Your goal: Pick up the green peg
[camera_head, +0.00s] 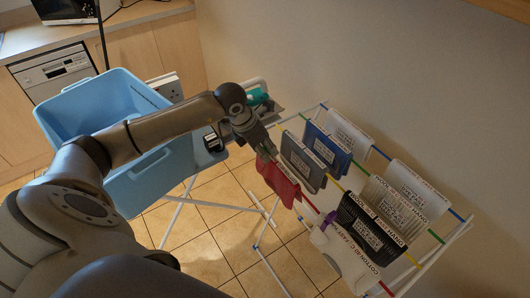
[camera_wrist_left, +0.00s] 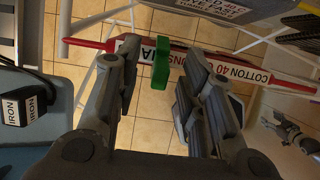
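The green peg (camera_wrist_left: 160,62) shows in the left wrist view, clipped over a labelled cloth (camera_wrist_left: 255,75) on a red rod of the drying rack. My left gripper (camera_wrist_left: 156,84) is open, with one finger on each side of the peg, and no finger visibly touches it. In the head view my left gripper (camera_head: 266,152) is above the red cloth (camera_head: 278,180) at the rack's near left, and I cannot make out the green peg there. A grey gripper-like part, seemingly my right gripper (camera_wrist_left: 292,130), is at the right edge of the wrist view, its opening unclear.
A purple peg (camera_head: 328,220) is on the rack's near side. Several labelled cloths hang close together, including a blue one (camera_head: 328,147) and a black one (camera_head: 368,228). A blue basket (camera_head: 150,162) stands to the left. A box labelled iron (camera_wrist_left: 25,104) is at the wrist view's left.

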